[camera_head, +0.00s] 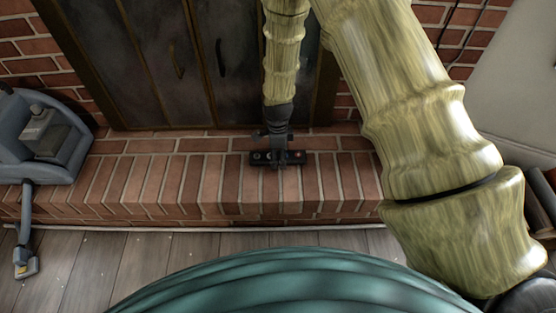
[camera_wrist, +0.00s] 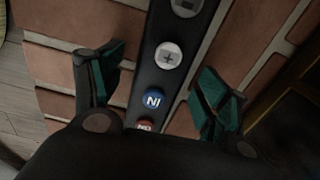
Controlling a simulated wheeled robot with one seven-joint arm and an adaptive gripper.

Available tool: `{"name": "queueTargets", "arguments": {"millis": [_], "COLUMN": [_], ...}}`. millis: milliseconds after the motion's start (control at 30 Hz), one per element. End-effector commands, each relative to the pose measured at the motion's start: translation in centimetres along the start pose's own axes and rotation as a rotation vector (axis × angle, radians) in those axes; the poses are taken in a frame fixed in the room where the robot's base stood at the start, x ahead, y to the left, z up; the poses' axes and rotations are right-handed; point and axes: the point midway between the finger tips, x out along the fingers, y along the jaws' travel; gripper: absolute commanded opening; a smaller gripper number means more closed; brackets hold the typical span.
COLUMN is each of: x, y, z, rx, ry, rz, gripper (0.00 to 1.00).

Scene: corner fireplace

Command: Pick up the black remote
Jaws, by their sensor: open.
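The black remote (camera_head: 262,157) lies flat on the brick hearth ledge in front of the fireplace doors. In the wrist view the remote (camera_wrist: 154,82) runs up between the fingers, with a white plus button, a blue button and part of a red button showing. My gripper (camera_head: 279,160) is right over the remote in the head view and hides its middle. In the wrist view my gripper (camera_wrist: 162,85) is open, with one green-padded finger on each side of the remote and a gap to it on both sides.
The brick hearth (camera_head: 150,185) has free room left and right of the remote. Dark fireplace doors (camera_head: 180,65) stand close behind. A grey-blue vacuum-like machine (camera_head: 40,140) is at the far left. Wooden floor (camera_head: 90,265) lies in front.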

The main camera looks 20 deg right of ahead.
Motion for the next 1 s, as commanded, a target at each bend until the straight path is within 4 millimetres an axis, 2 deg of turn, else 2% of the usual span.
{"name": "queueTargets", "arguments": {"millis": [133,167,433,767,1000], "x": [-0.1,-0.1,-0.1,-0.4,-2.9], "y": [0.0,0.0,0.0,0.0,-0.1], "z": [0.0,0.0,0.0,0.0,0.0], "rx": [0.000,0.000,0.000,-0.001,0.000], "ry": [0.000,0.000,0.000,0.000,0.000], "rz": [0.000,0.000,0.000,-0.001,-0.002], "gripper": [0.75,0.71,0.22,0.22,0.22]}}
